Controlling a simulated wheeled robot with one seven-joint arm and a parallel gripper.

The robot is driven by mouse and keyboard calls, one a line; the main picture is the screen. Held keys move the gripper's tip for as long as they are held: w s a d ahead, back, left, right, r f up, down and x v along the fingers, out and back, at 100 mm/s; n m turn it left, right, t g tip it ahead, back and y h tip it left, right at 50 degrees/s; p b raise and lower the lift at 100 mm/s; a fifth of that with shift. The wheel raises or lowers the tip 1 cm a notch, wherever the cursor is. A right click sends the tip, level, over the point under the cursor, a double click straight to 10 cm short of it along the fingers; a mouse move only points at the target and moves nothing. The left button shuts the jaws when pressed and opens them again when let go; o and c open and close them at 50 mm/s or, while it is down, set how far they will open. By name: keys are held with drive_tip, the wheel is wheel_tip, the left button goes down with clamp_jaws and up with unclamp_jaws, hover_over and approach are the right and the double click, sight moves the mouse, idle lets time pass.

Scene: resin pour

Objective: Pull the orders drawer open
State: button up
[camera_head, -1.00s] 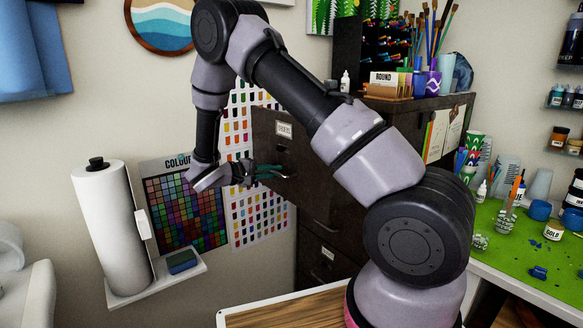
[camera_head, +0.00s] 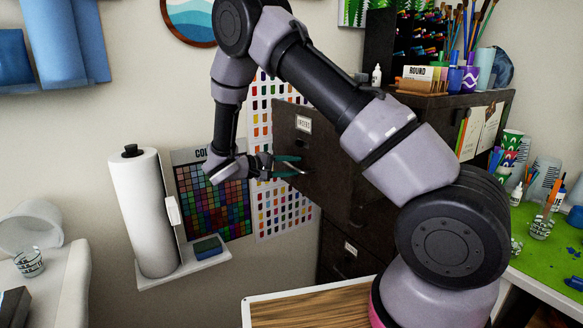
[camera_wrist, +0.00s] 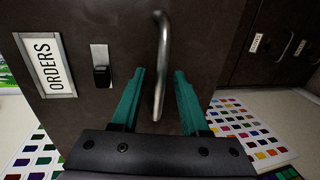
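The orders drawer (camera_head: 303,165) is the dark upper drawer of a filing cabinet. Its front stands out from the cabinet, well forward of the lower drawer. In the wrist view its white ORDERS label (camera_wrist: 45,66) is at left, beside a small dark catch (camera_wrist: 101,72). The curved metal handle (camera_wrist: 162,50) stands between the two teal fingers of my gripper (camera_wrist: 159,80). The fingers are apart, with a gap showing on each side of the handle. In the head view my gripper (camera_head: 288,165) is at the drawer front.
The lower drawer (camera_head: 348,255) is shut. A paper-towel roll (camera_head: 143,215) and a sponge (camera_head: 208,247) sit on a wall shelf at left. A wooden-topped surface (camera_head: 310,308) lies in front, and a green work mat (camera_head: 545,250) is at right.

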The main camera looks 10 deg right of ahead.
drive_tip(key=v, duration=1)
drive_tip(key=shift+a, duration=0.35)
drive_tip(key=shift+s, duration=0.1)
